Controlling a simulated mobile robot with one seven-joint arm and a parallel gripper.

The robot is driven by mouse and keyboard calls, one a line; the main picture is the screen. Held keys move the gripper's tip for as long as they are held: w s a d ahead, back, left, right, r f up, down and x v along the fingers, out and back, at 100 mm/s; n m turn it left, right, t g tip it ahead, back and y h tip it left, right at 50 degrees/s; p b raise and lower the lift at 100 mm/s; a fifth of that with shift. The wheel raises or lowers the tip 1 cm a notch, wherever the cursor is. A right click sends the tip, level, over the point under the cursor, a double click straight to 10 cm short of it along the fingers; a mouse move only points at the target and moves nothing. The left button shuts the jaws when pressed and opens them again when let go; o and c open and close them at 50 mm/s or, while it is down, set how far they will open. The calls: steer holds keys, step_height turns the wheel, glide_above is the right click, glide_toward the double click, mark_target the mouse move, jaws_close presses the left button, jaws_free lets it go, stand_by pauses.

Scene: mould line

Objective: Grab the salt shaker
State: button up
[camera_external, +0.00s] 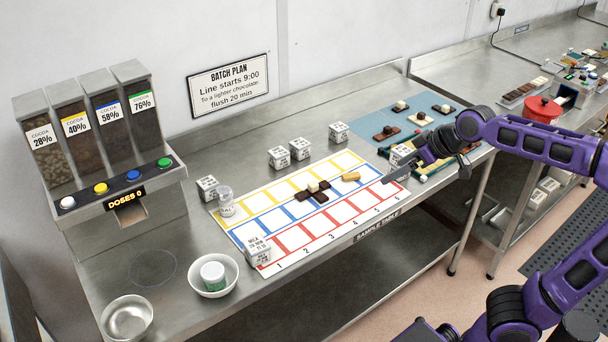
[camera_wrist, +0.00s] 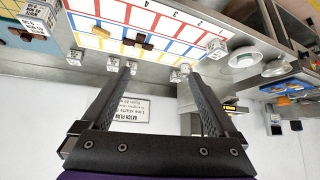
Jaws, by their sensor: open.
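The salt shaker (camera_external: 227,203) is a small clear shaker with a pale top and a partly readable label. It stands upright at the left end of the coloured grid mat (camera_external: 272,219). In the wrist view the salt shaker (camera_wrist: 185,68) is small and far off, near the tip of the right finger. My gripper (camera_external: 396,174) is over the right end of the mat, well to the right of the shaker. In the wrist view my gripper (camera_wrist: 160,78) has its fingers wide apart with nothing between them.
A white printed box (camera_external: 207,187) stands close behind the shaker, and another box (camera_external: 258,250) is at the mat's front left corner. Chocolate pieces (camera_external: 312,192) lie mid-mat. A white bowl (camera_external: 213,277) and the cocoa dispenser (camera_external: 120,190) are to the left.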

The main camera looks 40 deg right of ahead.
steer(key=w+d+r+n+t+h, duration=0.1)
steer(key=w+r+n, duration=0.15)
steer(key=w, duration=0.55)
steer(key=w+d+r+n+t+h, duration=0.1)
steer(key=w+r+n+t, duration=0.15)
steer(key=w, duration=0.65)
steer(key=w+a+r+t, duration=0.2)
steer(key=w+a+r, duration=0.2)
steer(key=a, duration=0.4)
steer(key=w+a+f+m+y, duration=0.2)
steer(key=a+f, duration=0.5)
steer(key=a, duration=0.4)
steer(key=m, duration=0.4)
glide_toward(230, 201)
steer(key=shift+t, duration=0.35)
steer(key=x, duration=0.7)
steer(key=shift+w+a, duration=0.1)
steer(key=shift+a, duration=0.05)
steer(key=shift+f+x, duration=0.15)
steer(key=shift+x, duration=1.15)
steer(key=shift+f+x, duration=0.15)
steer(key=shift+x, duration=1.15)
jaws_close()
